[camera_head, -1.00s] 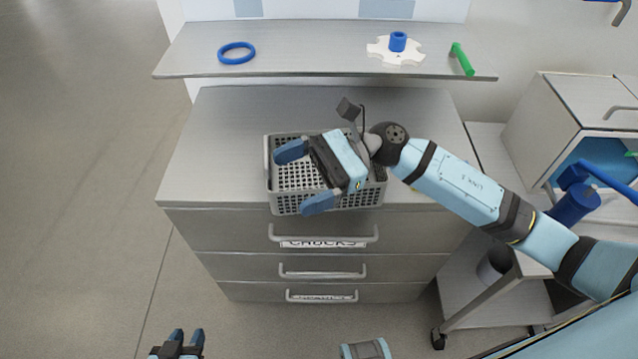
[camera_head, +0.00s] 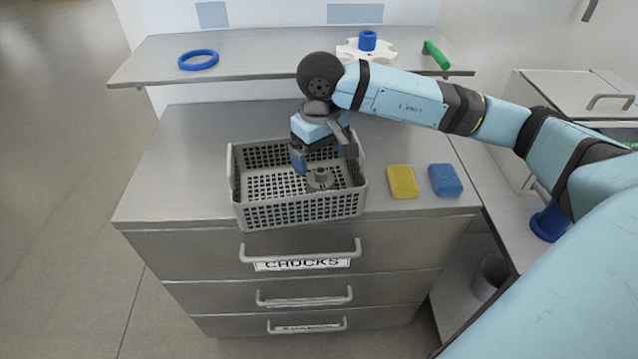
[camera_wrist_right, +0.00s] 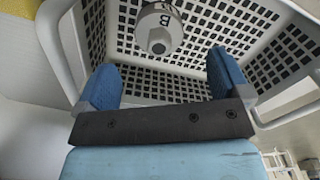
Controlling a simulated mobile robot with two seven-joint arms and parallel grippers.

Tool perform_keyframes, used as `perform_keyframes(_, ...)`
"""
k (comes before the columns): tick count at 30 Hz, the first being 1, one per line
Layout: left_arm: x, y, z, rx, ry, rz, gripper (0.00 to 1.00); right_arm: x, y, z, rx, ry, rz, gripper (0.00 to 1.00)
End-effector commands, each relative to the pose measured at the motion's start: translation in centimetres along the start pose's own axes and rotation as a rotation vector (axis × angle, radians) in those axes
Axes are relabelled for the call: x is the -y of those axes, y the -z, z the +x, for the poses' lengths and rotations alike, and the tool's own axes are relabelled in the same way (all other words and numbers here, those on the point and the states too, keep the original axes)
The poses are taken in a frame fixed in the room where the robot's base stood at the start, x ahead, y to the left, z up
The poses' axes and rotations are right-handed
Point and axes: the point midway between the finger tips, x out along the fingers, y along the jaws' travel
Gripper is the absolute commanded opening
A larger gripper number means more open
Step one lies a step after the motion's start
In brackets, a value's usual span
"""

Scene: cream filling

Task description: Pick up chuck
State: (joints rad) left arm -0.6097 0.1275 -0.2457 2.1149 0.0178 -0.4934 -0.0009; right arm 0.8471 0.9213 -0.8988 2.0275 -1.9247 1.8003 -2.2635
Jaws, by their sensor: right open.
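A grey metal chuck (camera_head: 321,179) stands on the floor of the grey mesh basket (camera_head: 298,213), right of its middle. In the right wrist view the chuck (camera_wrist_right: 160,30) shows a round face with a hole and a dark letter on its side. My right gripper (camera_head: 316,158) points down into the basket, just behind the chuck. In the wrist view its blue fingers (camera_wrist_right: 165,78) are spread wide and empty, with the chuck beyond their tips. The head view partly hides one finger. My left gripper is not in view.
A yellow sponge (camera_head: 402,181) and a blue sponge (camera_head: 445,180) lie right of the basket. The shelf behind holds a blue ring (camera_head: 198,60), a white piece with a blue knob (camera_head: 367,45) and a green handle (camera_head: 436,55). The counter left of the basket is clear.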

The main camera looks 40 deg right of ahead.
Motion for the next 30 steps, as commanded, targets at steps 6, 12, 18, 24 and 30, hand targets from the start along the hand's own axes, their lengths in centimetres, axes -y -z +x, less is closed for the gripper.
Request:
perform_keyframes(6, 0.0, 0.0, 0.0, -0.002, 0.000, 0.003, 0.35, 0.0, 0.0, 2.5, 0.002, 0.002, 0.001, 0.94)
perform_keyframes(12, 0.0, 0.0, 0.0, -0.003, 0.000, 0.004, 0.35, -0.1, 0.0, 4.6, 0.004, 0.003, 0.002, 0.94)
perform_keyframes(18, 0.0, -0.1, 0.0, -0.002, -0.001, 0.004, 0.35, -0.1, 0.1, 7.3, 0.002, 0.004, 0.001, 0.94)
perform_keyframes(24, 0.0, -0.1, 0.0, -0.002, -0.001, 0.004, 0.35, -0.1, 0.1, 7.8, -0.001, 0.004, 0.000, 0.94)
perform_keyframes(30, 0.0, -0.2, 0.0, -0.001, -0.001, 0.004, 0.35, -0.1, 0.1, 7.8, 0.000, 0.004, 0.001, 0.74)
